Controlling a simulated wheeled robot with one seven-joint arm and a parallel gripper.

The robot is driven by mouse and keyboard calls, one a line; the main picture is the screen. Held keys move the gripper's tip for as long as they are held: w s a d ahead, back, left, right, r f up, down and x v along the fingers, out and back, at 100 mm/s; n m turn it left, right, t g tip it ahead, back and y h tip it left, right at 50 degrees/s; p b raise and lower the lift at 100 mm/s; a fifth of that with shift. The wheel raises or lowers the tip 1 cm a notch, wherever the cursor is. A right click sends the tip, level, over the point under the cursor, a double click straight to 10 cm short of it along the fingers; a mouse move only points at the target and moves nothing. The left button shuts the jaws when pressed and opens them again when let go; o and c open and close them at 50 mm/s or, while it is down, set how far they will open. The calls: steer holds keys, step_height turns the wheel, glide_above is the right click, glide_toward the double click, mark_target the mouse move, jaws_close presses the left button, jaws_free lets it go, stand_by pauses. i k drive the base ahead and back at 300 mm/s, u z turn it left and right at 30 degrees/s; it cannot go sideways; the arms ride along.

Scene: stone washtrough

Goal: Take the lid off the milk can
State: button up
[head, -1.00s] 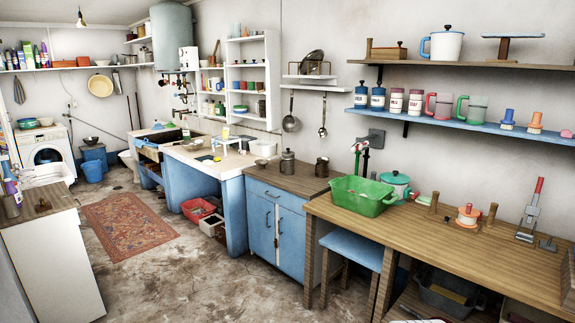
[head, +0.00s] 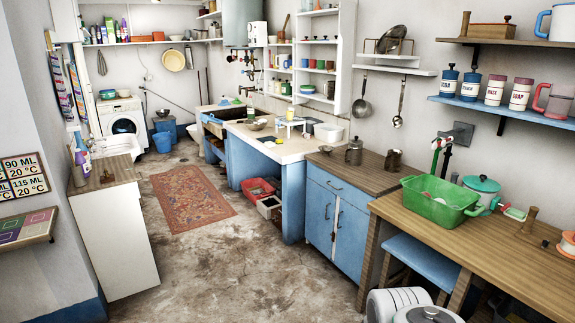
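A small grey metal can (head: 354,151) with a knobbed top, which looks like the milk can, stands upright on the brown top of the blue cabinet (head: 337,213). Its lid appears to be on, though it is small at this distance. A shorter, darker metal pot (head: 393,160) stands to its right, apart from it. White rounded parts at the bottom edge look like my own arm. My gripper is not in view, so its state is hidden.
A green basin (head: 440,203) and a teal-lidded pot (head: 482,187) stand on the wooden table right of the cabinet. A blue stool (head: 423,252) is under that table. The concrete floor (head: 240,265) before the cabinet is clear; a red rug (head: 190,202) lies farther back.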

mark_target(356, 141)
steer(key=u, duration=0.55)
steer(key=i, duration=2.5)
steer(key=z, duration=0.4)
steer(key=i, duration=1.85)
steer(key=z, duration=1.2)
steer(key=i, duration=0.85)
steer(key=z, duration=0.05)
